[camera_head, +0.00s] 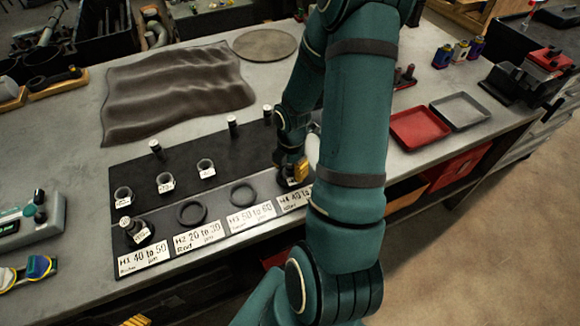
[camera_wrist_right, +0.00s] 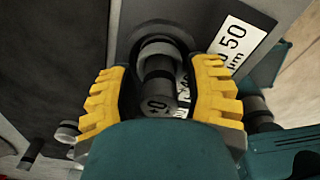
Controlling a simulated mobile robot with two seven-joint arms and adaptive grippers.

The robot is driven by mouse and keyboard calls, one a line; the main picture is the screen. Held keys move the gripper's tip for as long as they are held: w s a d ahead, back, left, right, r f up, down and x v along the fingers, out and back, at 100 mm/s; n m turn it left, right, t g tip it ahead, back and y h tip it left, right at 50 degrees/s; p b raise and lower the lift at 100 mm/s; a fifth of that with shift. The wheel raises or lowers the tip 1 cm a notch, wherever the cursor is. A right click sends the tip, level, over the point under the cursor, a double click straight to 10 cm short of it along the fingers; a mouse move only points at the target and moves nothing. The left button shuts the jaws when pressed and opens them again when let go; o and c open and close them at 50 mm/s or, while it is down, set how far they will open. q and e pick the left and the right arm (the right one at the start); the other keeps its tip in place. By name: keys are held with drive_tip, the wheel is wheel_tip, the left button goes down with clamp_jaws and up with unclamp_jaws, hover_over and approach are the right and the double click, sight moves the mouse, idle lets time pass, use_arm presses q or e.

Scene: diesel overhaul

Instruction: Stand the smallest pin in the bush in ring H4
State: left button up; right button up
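My right gripper (camera_head: 290,172) is low over the right end of the dark board (camera_head: 100,178), behind the H4 label (camera_head: 296,198). In the right wrist view its yellow fingers (camera_wrist_right: 161,97) are apart, on either side of a dark pin (camera_wrist_right: 158,68) with a number on its near end. The pin appears upright at the grey ring (camera_wrist_right: 165,42); finger contact and how deep it sits cannot be told. The arm hides most of ring H4 in the head view. Several other pins stand at the board's back, such as one pin (camera_head: 232,125). My left gripper is out of view.
Loose labelled bushes (camera_head: 165,183) stand mid-board. Rings H2 (camera_head: 191,212) and H3 (camera_head: 243,194) look empty; a bush with a pin (camera_head: 138,232) stands at H1. A brown cloth (camera_head: 175,85) lies behind. A red tray (camera_head: 420,127) and a grey tray (camera_head: 460,110) lie right.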

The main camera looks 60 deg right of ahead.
drive_tip(key=shift+r, duration=0.1)
drive_tip(key=r, duration=1.2)
drive_tip(key=shift+d, duration=0.25)
drive_tip(key=shift+f, duration=0.1)
